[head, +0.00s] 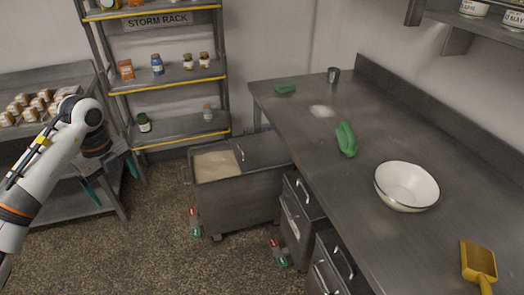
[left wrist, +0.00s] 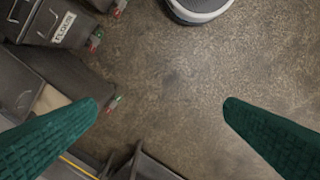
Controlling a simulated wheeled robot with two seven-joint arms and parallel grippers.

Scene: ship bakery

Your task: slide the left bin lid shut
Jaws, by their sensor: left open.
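The left bin (head: 240,205) is a grey metal bin on casters, standing on the floor left of the counter. Its lid (head: 264,149) covers the right part, leaving the left part open over pale, flour-like contents (head: 214,165). A small handle (head: 240,153) shows at the lid's left edge. In the left wrist view the lid (left wrist: 14,85) and contents (left wrist: 49,99) appear at the left, partly behind a finger. My left gripper (head: 113,180) is open and empty, left of the bin and apart from it. Its teal fingers (left wrist: 165,112) frame bare floor in the wrist view. My right gripper is out of view.
A storm rack (head: 180,78) with jars stands behind the bin. The counter (head: 320,145) carries a white bowl (head: 406,187), green items and a yellow scoop (head: 478,262). Red-green pieces (head: 195,223) sit low by the bins. Floor in front is clear.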

